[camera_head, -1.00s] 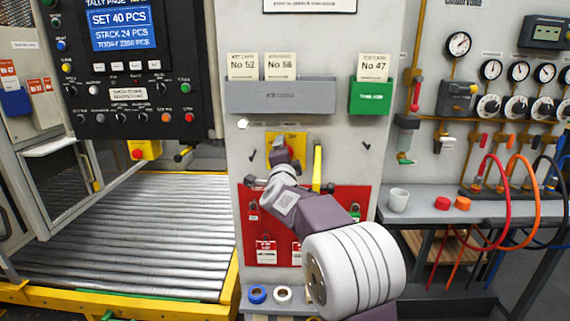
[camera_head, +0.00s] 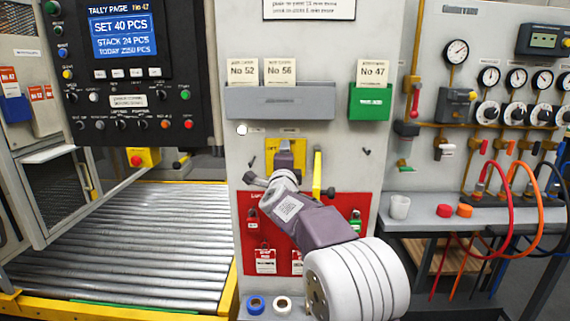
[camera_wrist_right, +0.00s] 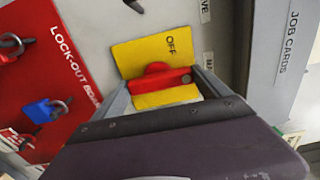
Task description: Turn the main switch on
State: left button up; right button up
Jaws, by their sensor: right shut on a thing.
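The main switch is a red handle (camera_wrist_right: 160,80) on a yellow plate (camera_wrist_right: 150,52) marked OFF in the right wrist view. The handle lies across the plate, with OFF beside it. The yellow plate (camera_head: 271,152) also shows on the grey panel in the head view, where my wrist and gripper hide the handle. My right gripper (camera_wrist_right: 162,86) has one finger on each side of the red handle and is shut on it. In the head view my right gripper (camera_head: 284,158) reaches up to the plate from below. My left gripper is not in view.
A red lock-out board (camera_wrist_right: 55,75) with padlocks is close beside the switch. A yellow bar (camera_head: 317,174) stands out just right of my gripper. A grey card holder (camera_head: 280,101) and a green one (camera_head: 370,102) hang above. Tape rolls (camera_head: 256,305) lie below.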

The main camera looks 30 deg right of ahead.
jog(key=o, duration=1.2)
jog(key=shift+a, duration=0.1)
jog(key=v, duration=0.9)
jog(key=shift+s, duration=0.1)
